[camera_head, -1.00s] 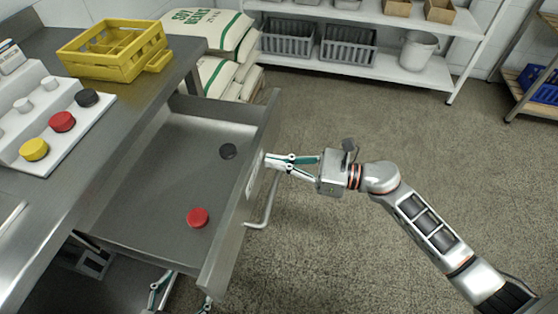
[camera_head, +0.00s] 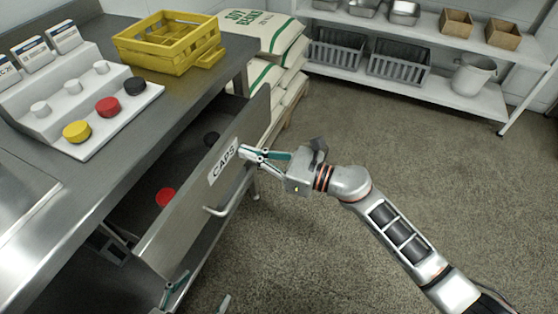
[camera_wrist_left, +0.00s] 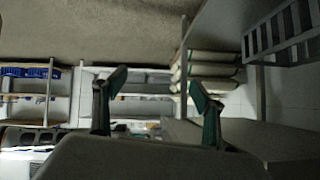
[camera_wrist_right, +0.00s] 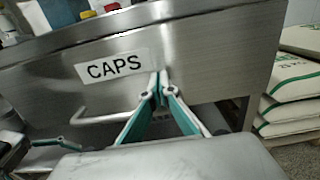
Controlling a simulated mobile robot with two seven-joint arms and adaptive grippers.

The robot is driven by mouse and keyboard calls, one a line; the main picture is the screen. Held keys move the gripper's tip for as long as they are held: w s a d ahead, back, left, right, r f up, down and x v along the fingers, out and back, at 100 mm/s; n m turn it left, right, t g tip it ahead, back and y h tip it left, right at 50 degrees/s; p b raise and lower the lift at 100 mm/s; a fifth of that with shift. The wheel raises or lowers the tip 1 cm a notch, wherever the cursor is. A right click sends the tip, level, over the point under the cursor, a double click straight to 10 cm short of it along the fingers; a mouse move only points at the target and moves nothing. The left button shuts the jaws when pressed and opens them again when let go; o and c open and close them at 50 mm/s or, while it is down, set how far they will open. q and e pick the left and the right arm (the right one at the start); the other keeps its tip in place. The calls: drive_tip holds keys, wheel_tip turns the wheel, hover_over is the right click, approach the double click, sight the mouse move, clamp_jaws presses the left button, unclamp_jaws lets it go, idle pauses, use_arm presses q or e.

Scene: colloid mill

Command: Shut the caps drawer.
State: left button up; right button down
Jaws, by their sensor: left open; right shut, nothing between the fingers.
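The caps drawer (camera_head: 178,222) is a steel drawer under the counter, partly open, with a white CAPS label (camera_head: 223,161) and a bar handle (camera_head: 230,203) on its front. Inside lie a red cap (camera_head: 166,197) and a dark cap (camera_head: 211,139). My right gripper (camera_head: 243,152) is shut and empty, its fingertips at the drawer front beside the label. In the right wrist view the fingertips (camera_wrist_right: 160,78) appear against the front, just right of the label. My left gripper (camera_head: 197,293) is open, low in front of the drawer; its fingers also show in the left wrist view (camera_wrist_left: 157,88).
On the counter (camera_head: 190,88) stand a white stand with yellow, red and black caps (camera_head: 107,107) and a yellow crate (camera_head: 170,45). Stacked sacks (camera_head: 277,75) stand beyond the drawer. Shelving (camera_head: 420,80) lines the back. The floor at right is clear.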

sight(241, 166)
drive_tip(key=b+x, duration=0.2)
drive_tip(key=x, duration=0.8)
drive_tip(key=shift+a+f, duration=0.2)
drive_tip(key=shift+a, duration=0.05)
drive_tip(key=shift+w+a, duration=0.1)
drive_tip(key=shift+a, duration=0.05)
use_arm(q)
drive_tip(key=shift+n+t+h, duration=0.3)
drive_tip(key=shift+t+h, duration=0.1)
drive_tip(key=shift+h, duration=0.1)
drive_tip(key=shift+w+d+r, duration=0.4)
drive_tip(key=shift+d+r, duration=0.2)
drive_tip(key=shift+d, duration=0.2)
drive_tip(key=shift+w+d+r, duration=0.4)
drive_tip(key=shift+d+r, duration=0.15)
drive_tip(key=shift+d, duration=0.2)
use_arm(e)
drive_tip(key=shift+r, duration=0.25)
use_arm(q)
drive_tip(key=shift+f, duration=0.1)
